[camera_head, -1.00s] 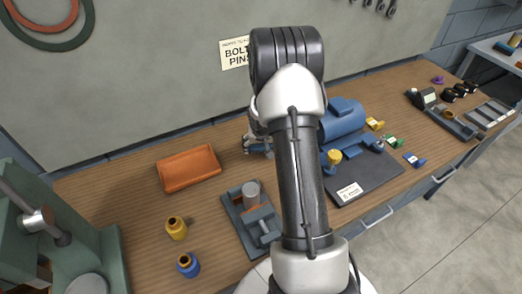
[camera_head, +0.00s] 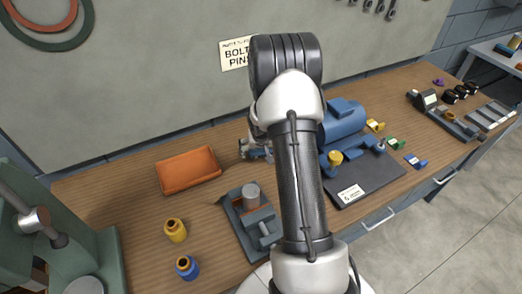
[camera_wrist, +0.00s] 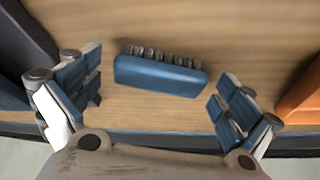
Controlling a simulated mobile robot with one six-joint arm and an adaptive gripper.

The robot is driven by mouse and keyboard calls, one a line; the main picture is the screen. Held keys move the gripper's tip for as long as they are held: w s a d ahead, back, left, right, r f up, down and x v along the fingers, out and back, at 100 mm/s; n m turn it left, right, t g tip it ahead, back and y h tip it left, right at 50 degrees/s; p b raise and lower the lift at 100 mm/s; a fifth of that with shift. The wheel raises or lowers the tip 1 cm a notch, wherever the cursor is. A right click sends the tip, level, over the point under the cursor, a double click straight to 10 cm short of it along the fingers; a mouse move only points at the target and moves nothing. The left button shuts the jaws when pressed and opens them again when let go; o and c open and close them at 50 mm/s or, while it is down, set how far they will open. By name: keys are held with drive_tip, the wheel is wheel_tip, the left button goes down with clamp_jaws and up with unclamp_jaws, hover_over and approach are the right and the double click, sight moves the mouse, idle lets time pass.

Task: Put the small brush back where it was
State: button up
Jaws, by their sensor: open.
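The small brush (camera_wrist: 160,76), a blue block with a row of dark bristle tufts along one long side, lies on the wooden bench in the wrist view. My gripper (camera_wrist: 160,103) is open, with one finger to the left and one to the right of the brush. Gaps show between the brush and both fingers, and it is not held. In the head view my gripper (camera_head: 256,150) is mostly hidden behind my own arm, low over the bench near the wall. The brush cannot be made out there.
An orange tray (camera_head: 188,170) lies left of my gripper. A grey vise (camera_head: 252,222) stands in front. A dark mat (camera_head: 372,184) with a blue casing (camera_head: 343,118) and small parts is to the right. Yellow (camera_head: 175,230) and blue (camera_head: 187,267) pieces stand front left.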

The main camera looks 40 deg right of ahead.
drive_tip(key=s+a+r+n+p, duration=0.1)
drive_tip(key=s+a+r, duration=0.2)
drive_tip(key=a+r, duration=0.5)
drive_tip(key=s+a+r+n+p, duration=0.1)
drive_tip(key=s+a+r, duration=0.35)
drive_tip(key=r, duration=0.65)
drive_tip(key=s+a+r+n+p, duration=0.1)
drive_tip(key=s+a+r, duration=0.2)
drive_tip(key=a+r, duration=0.5)
drive_tip(key=s+a+r+n+y, duration=0.1)
drive_tip(key=s+a+r+n, duration=0.1)
drive_tip(key=s+a, duration=0.3)
drive_tip(key=s+a+r+n+t+y, duration=0.1)
drive_tip(key=s+a+r, duration=0.4)
drive_tip(key=s, duration=0.6)
drive_tip(key=shift+s+a+n+y, duration=0.2)
drive_tip(key=shift+a+n+y, duration=0.15)
drive_tip(key=shift+n, duration=0.25)
